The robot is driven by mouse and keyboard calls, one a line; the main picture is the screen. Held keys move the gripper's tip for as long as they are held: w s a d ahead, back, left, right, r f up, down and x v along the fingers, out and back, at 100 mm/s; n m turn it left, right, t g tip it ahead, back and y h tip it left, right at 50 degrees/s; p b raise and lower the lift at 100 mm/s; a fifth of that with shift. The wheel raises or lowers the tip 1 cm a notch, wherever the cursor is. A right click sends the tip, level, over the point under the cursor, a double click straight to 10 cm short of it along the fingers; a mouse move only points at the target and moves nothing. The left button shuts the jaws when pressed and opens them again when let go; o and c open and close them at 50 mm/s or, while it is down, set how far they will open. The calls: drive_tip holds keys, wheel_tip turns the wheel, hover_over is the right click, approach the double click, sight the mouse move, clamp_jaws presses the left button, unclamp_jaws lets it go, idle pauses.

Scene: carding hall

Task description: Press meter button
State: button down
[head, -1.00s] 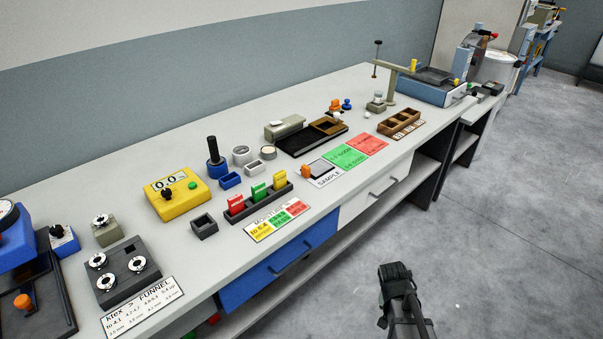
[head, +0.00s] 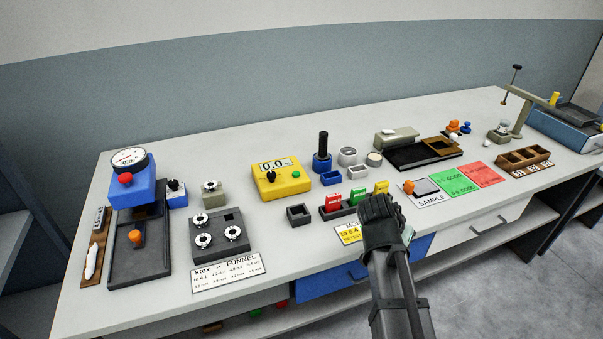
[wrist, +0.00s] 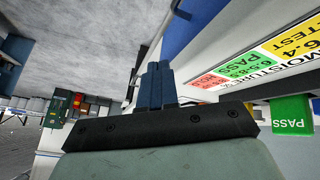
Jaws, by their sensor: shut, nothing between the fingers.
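The yellow meter (head: 291,187) sits on the bench in the head view, left of the middle. Its display reads 0.0 %. A green button (head: 296,173) is on its right side and a black knob (head: 271,176) on its left. My gripper (head: 378,203) is at the bench's front edge, right of and nearer than the meter, clear of it. Its fingers show closed together and empty in the wrist view (wrist: 157,85). The meter is out of the wrist view.
A rack with red, green and yellow tags (head: 344,208) stands beside my gripper, partly hidden. A dark cup (head: 299,214) and a blue post with a black handle (head: 322,160) stand near the meter. A moisture card (head: 350,234) lies at the front edge.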

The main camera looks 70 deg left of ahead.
drive_tip(key=s+a+r+n+t+y, duration=0.1)
drive_tip(key=s+a+r, duration=0.25)
drive_tip(key=a, duration=0.35)
drive_tip(key=s+a+r+n, duration=0.1)
drive_tip(key=s+a+r, duration=0.2)
drive_tip(key=a+r, duration=0.35)
wheel_tip(320, 180, up, 5)
drive_tip(key=n+t, duration=0.1)
drive_tip(key=n, duration=0.2)
hover_over(293, 173)
drive_tip(key=shift+f, duration=0.1)
drive_tip(key=shift+f, duration=4.35)
drive_tip(key=shift+f, duration=0.15)
drive_tip(key=shift+f, duration=0.25)
